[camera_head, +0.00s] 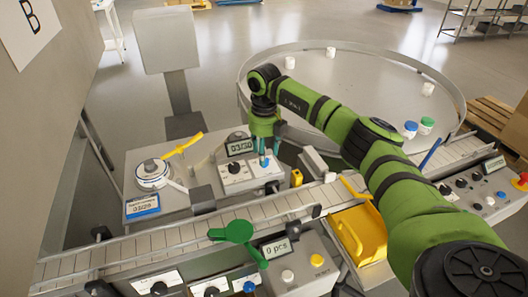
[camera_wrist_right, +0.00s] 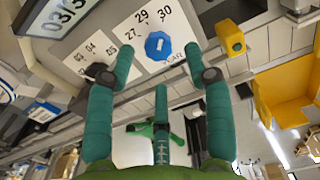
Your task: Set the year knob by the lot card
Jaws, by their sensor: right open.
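The year knob (camera_wrist_right: 158,46) is blue with a white pointer mark; numbers 27, 29 and 30 show around it in the right wrist view. In the head view the blue knob (camera_head: 264,161) sits on a white panel. My right gripper (camera_head: 266,147) is above this panel, open. In its wrist view the fingertips (camera_wrist_right: 159,52) lie either side of the knob, apart from it in the picture; contact cannot be told. A display (camera_head: 240,147) appears to read 03/30. The blue-edged lot card (camera_head: 142,206) appears to read 03/28, small and uncertain. My left gripper is out of view.
A black knob (camera_head: 234,167) with its own dial stands left of the blue one. A yellow part (camera_head: 297,177) is close on the right. A conveyor (camera_head: 180,236) runs in front, with a green lever (camera_head: 236,231). A round table (camera_head: 330,72) lies behind.

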